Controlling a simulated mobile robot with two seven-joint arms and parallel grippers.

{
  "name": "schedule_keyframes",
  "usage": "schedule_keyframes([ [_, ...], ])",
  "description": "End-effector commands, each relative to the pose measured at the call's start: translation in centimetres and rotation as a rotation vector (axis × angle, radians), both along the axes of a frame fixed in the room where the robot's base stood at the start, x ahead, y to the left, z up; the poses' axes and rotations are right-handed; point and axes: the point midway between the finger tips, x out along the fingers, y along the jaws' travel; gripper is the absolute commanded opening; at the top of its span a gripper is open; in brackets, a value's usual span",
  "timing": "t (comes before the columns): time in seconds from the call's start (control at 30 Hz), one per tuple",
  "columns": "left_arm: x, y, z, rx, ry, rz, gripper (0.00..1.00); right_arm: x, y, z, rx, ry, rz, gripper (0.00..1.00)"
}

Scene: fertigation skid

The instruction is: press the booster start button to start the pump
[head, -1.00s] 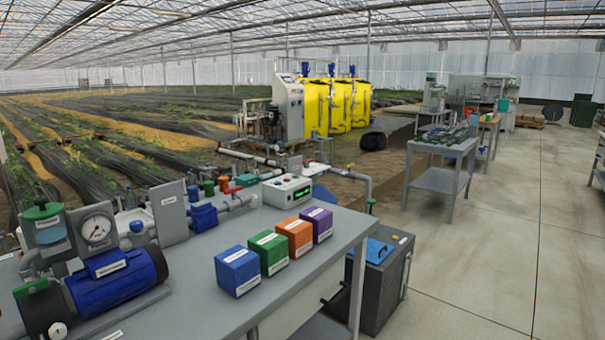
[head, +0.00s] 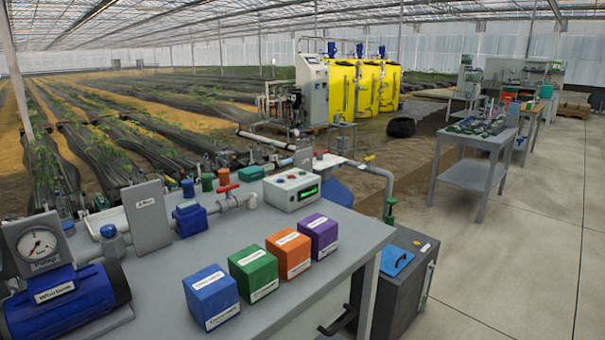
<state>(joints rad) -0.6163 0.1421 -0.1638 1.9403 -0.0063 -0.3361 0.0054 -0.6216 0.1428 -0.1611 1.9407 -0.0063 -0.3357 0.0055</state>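No button clearly marked as the booster start shows. A blue pump motor (head: 65,298) with a white label lies on the grey bench (head: 165,305) at the lower left, partly cut off by the picture's edge. A round gauge (head: 38,245) stands behind it. A grey upright box (head: 148,217) with a small label stands to its right. A white control box (head: 292,189) with a green display and small marks on its face sits at the bench's far end; I cannot tell its buttons apart. Neither of my grippers is in view.
Blue (head: 210,298), green (head: 253,272), orange (head: 288,253) and purple (head: 318,236) labelled boxes stand in a row on the bench. A dark cabinet (head: 403,295) stands beside the bench. Concrete floor (head: 520,240) is open to the right. Yellow tanks (head: 367,88) stand behind.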

Motion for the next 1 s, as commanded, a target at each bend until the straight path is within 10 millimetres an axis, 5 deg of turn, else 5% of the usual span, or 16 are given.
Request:
schedule_keyframes([
  [0.2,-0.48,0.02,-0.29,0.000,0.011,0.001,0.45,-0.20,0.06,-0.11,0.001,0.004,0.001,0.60],
  [0.83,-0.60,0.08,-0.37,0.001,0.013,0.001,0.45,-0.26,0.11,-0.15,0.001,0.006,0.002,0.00],
  [1.0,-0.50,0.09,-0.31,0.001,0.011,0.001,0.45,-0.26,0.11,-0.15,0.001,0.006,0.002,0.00],
])
